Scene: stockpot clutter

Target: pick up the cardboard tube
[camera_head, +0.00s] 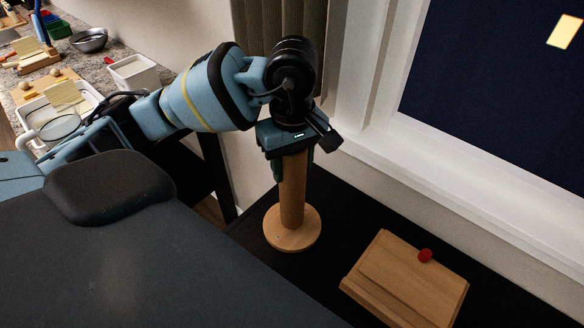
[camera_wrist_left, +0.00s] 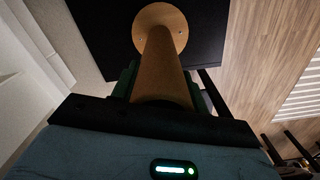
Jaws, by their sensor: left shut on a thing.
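The cardboard tube (camera_head: 292,195) is brown and stands upright over a round wooden base (camera_head: 291,238) on the dark table. In the left wrist view the tube (camera_wrist_left: 160,60) runs from the jaws toward the round base (camera_wrist_left: 165,14). My left gripper (camera_head: 292,163) is at the tube's upper part, pointing down, and is shut on it. In the left wrist view a green finger of the gripper (camera_wrist_left: 160,88) lies on each side of the tube. The tube's top is hidden by the gripper. I cannot tell whether the tube touches the base. My right gripper is not in view.
A window frame (camera_head: 440,140) and wall border the table behind. A cluttered counter (camera_head: 95,60) is at the upper left. The dark table (camera_head: 345,225) is bare between base and stand.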

